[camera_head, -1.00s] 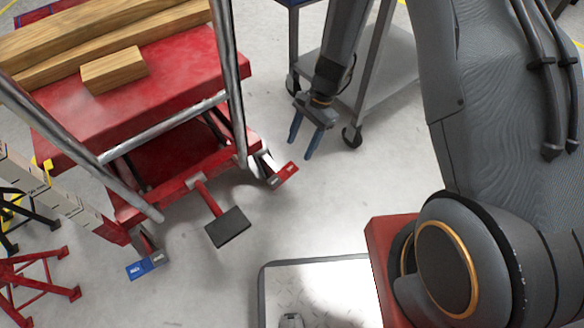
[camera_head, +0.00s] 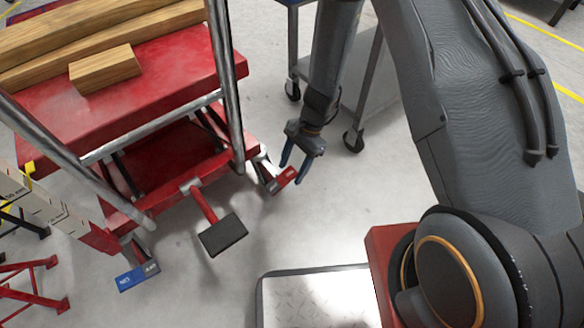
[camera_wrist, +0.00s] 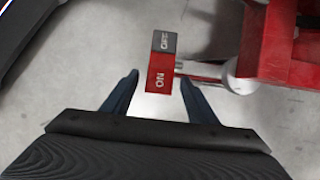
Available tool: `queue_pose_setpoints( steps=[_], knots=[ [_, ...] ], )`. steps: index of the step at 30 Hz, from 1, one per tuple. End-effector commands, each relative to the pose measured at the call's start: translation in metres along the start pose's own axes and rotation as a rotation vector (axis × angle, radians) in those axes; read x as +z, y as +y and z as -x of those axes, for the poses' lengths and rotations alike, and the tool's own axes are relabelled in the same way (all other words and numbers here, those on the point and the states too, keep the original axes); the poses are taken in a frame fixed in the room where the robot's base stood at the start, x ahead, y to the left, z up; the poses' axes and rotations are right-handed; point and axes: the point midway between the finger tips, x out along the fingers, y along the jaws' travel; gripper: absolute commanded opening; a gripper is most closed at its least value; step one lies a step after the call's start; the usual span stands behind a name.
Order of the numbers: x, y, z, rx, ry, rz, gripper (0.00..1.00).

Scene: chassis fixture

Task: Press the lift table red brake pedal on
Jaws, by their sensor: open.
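The red brake pedal (camera_head: 283,181) sticks out from the right rear wheel of the red lift table (camera_head: 190,68). In the wrist view the pedal (camera_wrist: 158,80) shows a red half marked ON and a grey half marked OFF. My gripper (camera_head: 294,172) is open, with blue fingers pointing down at the pedal; one finger partly overlaps it in the head view. In the wrist view my fingertips (camera_wrist: 160,77) lie on either side of the red ON half, with nothing held. Whether they touch the pedal I cannot tell.
A blue pedal (camera_head: 138,277) is at the lift table's left wheel, and a black foot pedal (camera_head: 223,235) juts out between them. A grey cart (camera_head: 350,100) stands behind my arm. Wooden blocks (camera_head: 105,70) lie on the lift table.

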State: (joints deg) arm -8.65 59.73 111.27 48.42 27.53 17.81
Motion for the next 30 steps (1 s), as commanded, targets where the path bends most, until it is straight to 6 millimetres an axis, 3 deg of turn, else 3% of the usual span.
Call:
queue_pose_setpoints(
  steps=[2,9,19,30],
  knots=[
    [0.000,0.000,0.000,0.000,0.000,0.000,0.53],
    [0.000,0.000,0.000,0.000,0.000,0.000,0.13],
    [-0.004,0.000,-0.001,-0.001,-0.054,-0.003,0.12],
    [-0.017,0.000,-0.009,-0.002,-0.291,-0.004,0.12]
  ],
)
